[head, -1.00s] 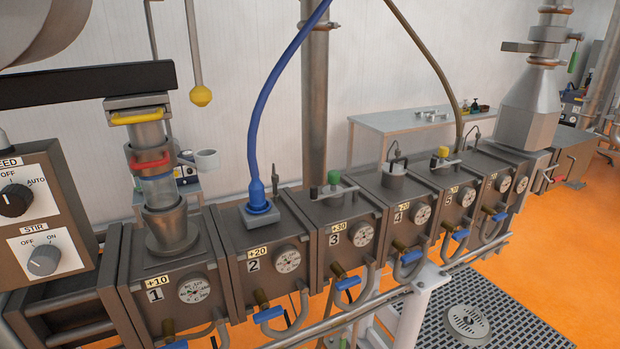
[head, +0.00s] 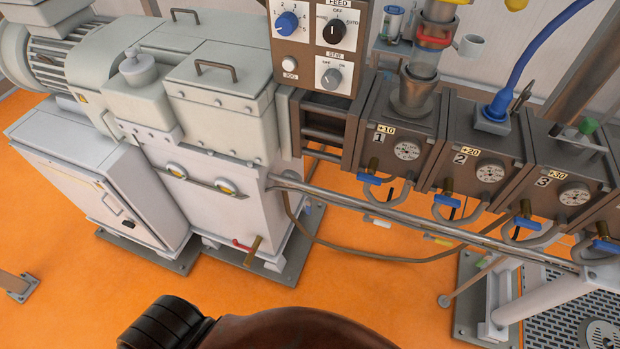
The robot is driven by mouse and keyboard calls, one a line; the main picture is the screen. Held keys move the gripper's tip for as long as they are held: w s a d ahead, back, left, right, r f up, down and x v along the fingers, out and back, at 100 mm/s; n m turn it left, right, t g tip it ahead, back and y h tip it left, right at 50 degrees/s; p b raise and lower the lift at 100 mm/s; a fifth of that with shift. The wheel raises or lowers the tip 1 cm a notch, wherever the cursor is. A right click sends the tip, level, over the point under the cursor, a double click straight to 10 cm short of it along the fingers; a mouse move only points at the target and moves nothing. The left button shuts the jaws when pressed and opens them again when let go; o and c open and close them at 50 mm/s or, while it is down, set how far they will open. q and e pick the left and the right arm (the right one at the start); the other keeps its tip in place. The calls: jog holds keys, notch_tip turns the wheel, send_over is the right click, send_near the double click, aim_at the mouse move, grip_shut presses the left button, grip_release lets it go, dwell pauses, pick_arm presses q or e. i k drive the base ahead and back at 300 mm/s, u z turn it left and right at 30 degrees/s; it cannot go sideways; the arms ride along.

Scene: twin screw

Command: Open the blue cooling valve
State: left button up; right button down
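Several blue valve handles sit on the pipework under the numbered barrel blocks in the head view. One blue handle (head: 369,179) is below block 1 (head: 388,150), another blue handle (head: 447,200) below block 2, and a third blue handle (head: 530,223) below block 3. A further blue handle (head: 607,246) is at the right edge. I cannot tell which of them the task means, nor whether any is open. Neither of my grippers is in view.
A control panel (head: 318,38) with a blue dial stands above block 1. A pale gearbox and motor housing (head: 221,110) fills the left. A red-handled tap (head: 243,245) is low at its base. White (head: 378,221) and yellow (head: 437,240) handles sit low along the long pipe.

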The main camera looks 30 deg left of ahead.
aim_at(308, 200)
jog(key=u, duration=3.2)
jog(key=i, duration=2.45)
jog(key=z, duration=4.05)
